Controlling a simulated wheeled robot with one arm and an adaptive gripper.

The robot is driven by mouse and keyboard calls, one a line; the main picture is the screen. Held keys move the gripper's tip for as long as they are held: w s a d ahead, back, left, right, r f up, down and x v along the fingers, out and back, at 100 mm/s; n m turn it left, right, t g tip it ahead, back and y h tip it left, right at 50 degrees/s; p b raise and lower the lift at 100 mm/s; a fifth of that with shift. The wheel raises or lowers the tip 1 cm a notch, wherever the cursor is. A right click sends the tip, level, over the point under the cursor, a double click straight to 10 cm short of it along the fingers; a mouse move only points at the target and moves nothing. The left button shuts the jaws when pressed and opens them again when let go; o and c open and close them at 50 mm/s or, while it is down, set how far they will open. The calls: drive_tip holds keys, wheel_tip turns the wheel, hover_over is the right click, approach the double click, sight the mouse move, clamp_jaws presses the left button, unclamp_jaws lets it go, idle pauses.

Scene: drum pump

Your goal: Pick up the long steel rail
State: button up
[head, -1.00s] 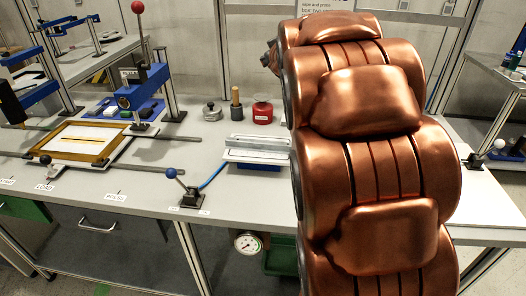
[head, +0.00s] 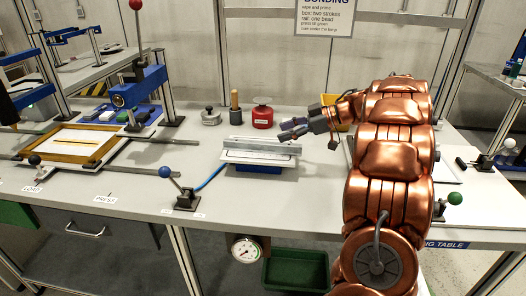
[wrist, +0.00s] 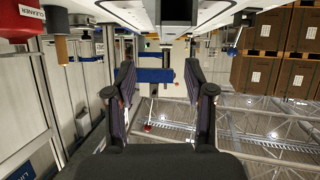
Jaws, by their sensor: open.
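The long steel rail (head: 258,147) lies lengthwise along a pale holder (head: 256,160) on the bench, in the middle of the head view. My gripper (head: 288,130) is above and behind the rail's right end, pointing left. Its two fingers are apart with nothing between them, as the wrist view also shows (wrist: 160,88). In the head view the gripper seems close to the rail, but I cannot tell the exact gap. I cannot clearly make out the rail in the wrist view.
A red can (head: 263,114), a wooden-handled tool (head: 235,108) and a grey lidded pot (head: 210,117) stand behind the holder. A blue-knobbed lever (head: 182,190) is to the front left. A blue press (head: 138,88) and framed tray (head: 75,143) stand left. A yellow bin (head: 335,102) is behind my arm.

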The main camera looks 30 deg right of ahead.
sight(267, 143)
drive_tip(key=shift+s+f, duration=0.45)
drive_tip(key=shift+s, duration=0.1)
drive_tip(key=shift+a+f+g, duration=0.15)
drive_tip(key=shift+g, duration=0.15)
drive_tip(key=shift+x, duration=3.65)
drive_tip(key=shift+w, duration=0.15)
drive_tip(key=c, duration=0.9)
